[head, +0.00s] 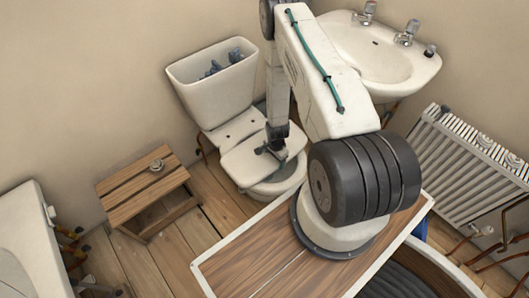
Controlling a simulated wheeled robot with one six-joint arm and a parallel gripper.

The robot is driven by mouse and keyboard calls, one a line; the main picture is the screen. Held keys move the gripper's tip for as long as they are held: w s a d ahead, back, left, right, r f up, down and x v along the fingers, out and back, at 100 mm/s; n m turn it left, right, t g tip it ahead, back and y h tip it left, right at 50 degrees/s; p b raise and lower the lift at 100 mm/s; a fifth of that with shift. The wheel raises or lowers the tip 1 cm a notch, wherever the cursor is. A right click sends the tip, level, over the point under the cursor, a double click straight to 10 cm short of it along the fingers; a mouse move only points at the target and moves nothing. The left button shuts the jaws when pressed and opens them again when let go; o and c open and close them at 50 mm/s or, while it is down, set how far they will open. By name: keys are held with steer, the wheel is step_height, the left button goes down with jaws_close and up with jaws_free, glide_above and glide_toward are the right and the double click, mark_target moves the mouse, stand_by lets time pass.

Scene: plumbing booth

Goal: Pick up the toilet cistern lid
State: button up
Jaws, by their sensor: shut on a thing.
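The toilet cistern (218,88) stands against the wall with its top open, and blue-grey fittings (222,63) show inside. My gripper (270,150) is shut on a flat white slab, the cistern lid (246,162). The lid is off the cistern, in front of it and over the toilet bowl (280,183), part of which it hides. It looks roughly level. I cannot tell how high above the bowl it is. My gripper holds it near its right side, and the jaws are small and dark here.
A low wooden stool (140,190) with a small round metal part (157,165) stands left of the toilet. A washbasin (370,60) with taps is at upper right, a radiator (470,165) with copper pipes at right. A white fixture (25,240) with valves is at lower left. Floorboards (200,228) between are clear.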

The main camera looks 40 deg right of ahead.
steer(key=shift+r, duration=0.15)
steer(key=shift+c, duration=0.3)
steer(key=shift+w+r, duration=0.1)
steer(key=shift+r, duration=1.2)
steer(key=shift+c, duration=0.2)
steer(key=s, duration=0.5)
steer(key=s+a+r, duration=0.1)
steer(key=s, duration=0.4)
steer(key=s+a+r, duration=0.1)
steer(key=s, duration=0.5)
